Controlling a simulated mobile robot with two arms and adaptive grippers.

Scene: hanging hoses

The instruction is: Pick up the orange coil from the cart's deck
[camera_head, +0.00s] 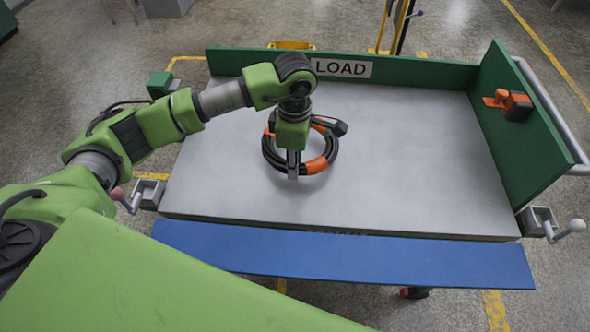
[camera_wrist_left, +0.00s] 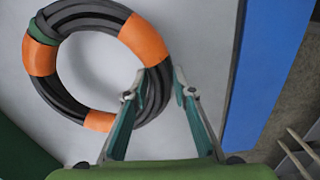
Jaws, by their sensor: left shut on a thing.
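The orange coil (camera_head: 316,166) is a black hose ring with orange bands, on the left half of the cart's grey deck (camera_head: 420,150). In the left wrist view the coil (camera_wrist_left: 148,40) fills the upper left, with a green patch on its far side. My left gripper (camera_head: 293,172) points down at the coil's near rim. In the left wrist view its two fingers (camera_wrist_left: 160,85) stand on either side of the hose, shut on it. The arm hides part of the coil's far side. I cannot tell whether the coil touches the deck. My right gripper is out of view.
A green back wall (camera_head: 420,74) with a LOAD sign and a green right wall (camera_head: 490,120) border the deck. An orange-and-black device (camera_head: 508,104) sits on the right wall. A blue strip (camera_head: 340,255) runs along the front. The deck's right half is clear.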

